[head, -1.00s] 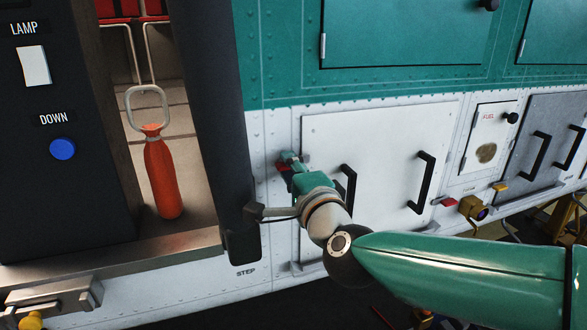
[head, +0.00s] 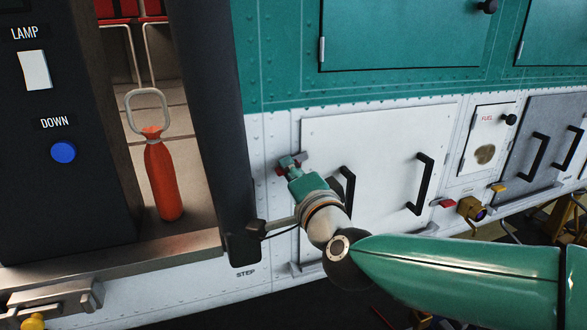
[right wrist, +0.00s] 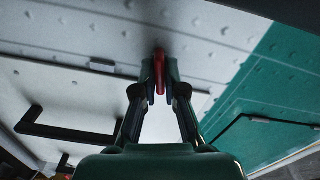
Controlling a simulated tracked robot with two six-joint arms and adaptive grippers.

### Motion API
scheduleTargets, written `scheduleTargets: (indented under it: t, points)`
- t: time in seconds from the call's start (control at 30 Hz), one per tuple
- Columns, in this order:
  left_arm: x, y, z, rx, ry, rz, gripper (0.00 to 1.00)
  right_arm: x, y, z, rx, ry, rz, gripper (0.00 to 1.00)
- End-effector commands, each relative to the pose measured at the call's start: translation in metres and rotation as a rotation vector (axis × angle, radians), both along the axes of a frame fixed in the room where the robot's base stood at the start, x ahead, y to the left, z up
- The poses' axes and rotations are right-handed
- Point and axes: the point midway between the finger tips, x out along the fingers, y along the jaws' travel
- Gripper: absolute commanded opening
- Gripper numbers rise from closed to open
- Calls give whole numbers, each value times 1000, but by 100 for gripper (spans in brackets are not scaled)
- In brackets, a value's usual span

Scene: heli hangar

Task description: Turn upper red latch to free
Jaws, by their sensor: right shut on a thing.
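The upper red latch (right wrist: 159,72) sits between the fingertips of my right gripper (right wrist: 161,92) in the right wrist view. The gripper is shut on it. In the head view my right gripper (head: 291,166) is at the upper left corner of the white panel (head: 375,150), and it mostly hides the latch. Only a bit of red shows by the fingers there, so the latch's exact angle is hard to tell. Another red latch (head: 442,204) is at the panel's lower right edge. My left gripper is not in view.
The white panel has two black handles, one partly behind my right wrist and one free (head: 421,184). A dark post (head: 215,120) stands left of my right gripper.

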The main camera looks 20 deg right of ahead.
Motion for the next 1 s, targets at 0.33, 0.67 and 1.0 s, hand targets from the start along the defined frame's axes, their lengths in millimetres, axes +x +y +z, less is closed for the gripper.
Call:
scheduleTargets:
  t: [0.33, 0.67, 1.0]
  points:
    - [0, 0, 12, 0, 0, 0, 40, 0, 2, -4, -330, 1, 7, 0]
    - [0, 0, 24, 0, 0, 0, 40, 0, 3, -5, -643, -8, 10, 0]
    - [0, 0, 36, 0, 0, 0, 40, 0, 3, -6, -961, -17, 13, 0]
